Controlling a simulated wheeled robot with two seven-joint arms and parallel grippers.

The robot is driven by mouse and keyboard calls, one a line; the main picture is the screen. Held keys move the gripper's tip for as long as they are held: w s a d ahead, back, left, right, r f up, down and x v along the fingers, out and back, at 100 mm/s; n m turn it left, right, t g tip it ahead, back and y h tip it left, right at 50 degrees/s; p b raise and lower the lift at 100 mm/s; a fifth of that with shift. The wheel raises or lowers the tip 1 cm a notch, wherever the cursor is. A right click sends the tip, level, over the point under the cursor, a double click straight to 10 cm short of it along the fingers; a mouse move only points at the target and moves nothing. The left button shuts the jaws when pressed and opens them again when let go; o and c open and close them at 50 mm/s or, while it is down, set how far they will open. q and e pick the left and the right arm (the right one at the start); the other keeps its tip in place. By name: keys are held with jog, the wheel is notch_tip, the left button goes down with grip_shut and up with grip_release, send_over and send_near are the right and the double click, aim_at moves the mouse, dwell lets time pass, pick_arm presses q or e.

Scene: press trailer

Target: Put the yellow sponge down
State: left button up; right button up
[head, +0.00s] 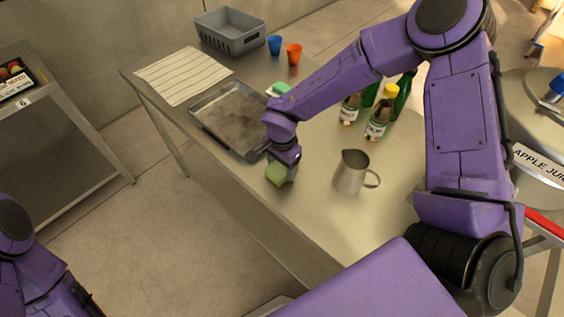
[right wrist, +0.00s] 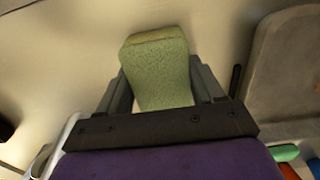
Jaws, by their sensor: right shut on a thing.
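My right gripper (head: 285,160) is low over the near part of the steel table, between the metal tray and the steel jug. It is shut on a sponge (head: 277,174), which shows yellow-green in the head view. In the right wrist view the sponge (right wrist: 158,75) shows a green broad face and a yellowish end, held between the two fingers of the gripper (right wrist: 165,90). I cannot tell whether the sponge touches the tabletop. My left arm shows at the lower left of the head view, but its gripper is out of the picture.
The steel table (head: 300,225) has a worn metal tray (head: 232,115), a striped cloth (head: 182,75), a grey crate (head: 230,32), blue (head: 274,45) and orange (head: 294,54) cups, a green item (head: 281,88), several bottles (head: 378,120) and a jug (head: 350,172). Its near edge is close.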

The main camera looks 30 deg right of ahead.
jog(key=shift+a+f, duration=0.1)
jog(key=shift+f, duration=0.15)
jog(key=o, duration=1)
jog(key=shift+r, duration=0.25)
notch_tip(320, 180, up, 12)
jog(key=b, duration=0.2)
